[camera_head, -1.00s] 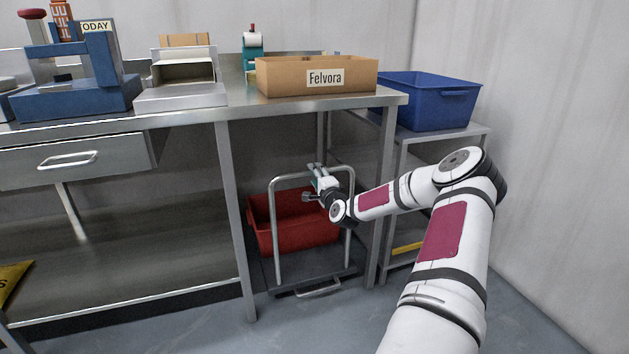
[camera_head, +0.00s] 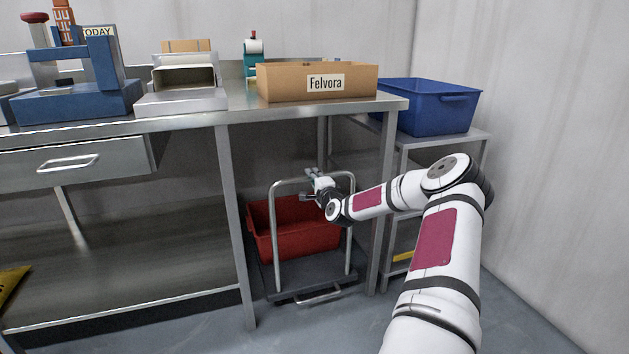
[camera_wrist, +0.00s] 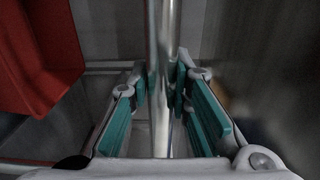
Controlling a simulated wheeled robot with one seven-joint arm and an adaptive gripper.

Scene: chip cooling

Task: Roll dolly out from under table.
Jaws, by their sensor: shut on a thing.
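The dolly is a low dark platform (camera_head: 318,289) with a tall metal hoop handle (camera_head: 276,240). It stands under the right end of the steel table (camera_head: 232,235), its front edge near the line of the table's legs. A red bin (camera_head: 290,228) sits on the platform behind the handle. My gripper (camera_head: 312,183) is at the top bar of the handle. In the wrist view the shiny bar (camera_wrist: 163,45) runs between the teal finger pads of my gripper (camera_wrist: 162,88), which is shut on it. The dolly's wheels are not clearly visible.
A steel table leg (camera_head: 384,215) stands just right of the dolly, another leg at its left. A lower rack (camera_head: 470,137) with a blue bin (camera_head: 425,105) is at the right. A cardboard box (camera_head: 275,82) sits on the tabletop. The grey floor (camera_head: 300,335) in front is clear.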

